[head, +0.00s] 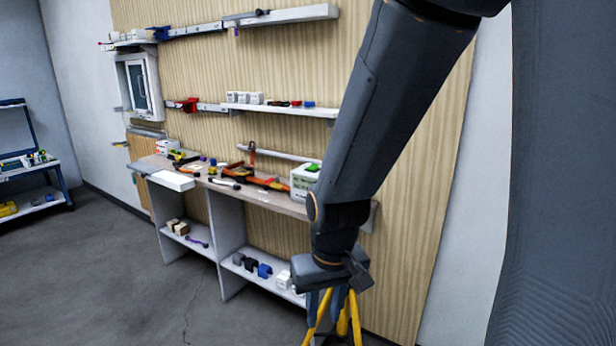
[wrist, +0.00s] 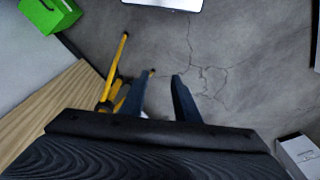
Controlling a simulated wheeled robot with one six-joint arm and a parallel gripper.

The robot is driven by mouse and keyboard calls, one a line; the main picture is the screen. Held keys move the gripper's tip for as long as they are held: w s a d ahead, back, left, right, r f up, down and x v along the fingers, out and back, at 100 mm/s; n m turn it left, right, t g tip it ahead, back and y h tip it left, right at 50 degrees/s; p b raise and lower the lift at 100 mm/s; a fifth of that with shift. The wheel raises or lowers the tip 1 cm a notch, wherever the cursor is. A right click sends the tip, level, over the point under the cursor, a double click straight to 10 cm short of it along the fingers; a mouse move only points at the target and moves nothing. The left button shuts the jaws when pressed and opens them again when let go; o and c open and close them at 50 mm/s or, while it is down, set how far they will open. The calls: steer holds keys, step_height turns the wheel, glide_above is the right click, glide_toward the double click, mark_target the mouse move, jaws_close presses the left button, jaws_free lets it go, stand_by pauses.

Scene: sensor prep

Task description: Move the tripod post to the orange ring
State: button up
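The yellow tripod (head: 347,318) stands at the bottom of the head view, right below and partly behind my gripper (head: 328,299). In the wrist view, the tripod's yellow leg (wrist: 116,68) and dark hub lie left of my gripper (wrist: 162,84). The two blue-grey fingers are apart, with floor showing between them. A small tripod foot shows just right of the left finger. The tripod's top is largely hidden, so I cannot tell its post apart. I cannot make out an orange ring on the floor or bench.
A workbench (head: 262,199) with tools and a white box (head: 304,182) stands along the wooden wall, left of my arm. Shelves hang above it. A blue cart (head: 52,188) stands far left. The wrist view shows a green box (wrist: 48,14). Grey floor is clear at left.

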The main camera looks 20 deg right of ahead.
steer(key=w+r+m+t+h, duration=0.1)
steer(key=w+r+m+t, duration=0.2)
steer(key=w, duration=0.5)
steer(key=w+d+r+m+t, duration=0.1)
steer(key=w+m+t, duration=0.1)
steer(key=w+m, duration=0.45)
steer(key=w+r+m+t+h, duration=0.1)
steer(key=w+r+m+t, duration=0.15)
steer(key=w, duration=0.65)
steer(key=w+d+r+m+h+p, duration=0.1)
steer(key=w+d+m+h, duration=0.2)
steer(key=d+m, duration=0.2)
steer(key=w+d+r+m+h+p, duration=0.1)
steer(key=w+d+r+m+h, duration=0.1)
steer(key=d, duration=0.5)
steer(key=w+d+r+m+h+p, duration=0.1)
steer(key=w+d+r+m+h, duration=0.1)
steer(key=w+d+m+h, duration=0.2)
steer(key=shift+w+d+m+t+h, duration=0.2)
steer(key=shift+d+m+h, duration=0.15)
steer(key=shift+d+m, duration=0.65)
steer(key=shift+w+d+m+t+h, duration=0.15)
steer(key=shift+d+m+h, duration=0.25)
steer(key=shift+m, duration=1)
steer(key=shift+s, duration=0.1)
jaws_close()
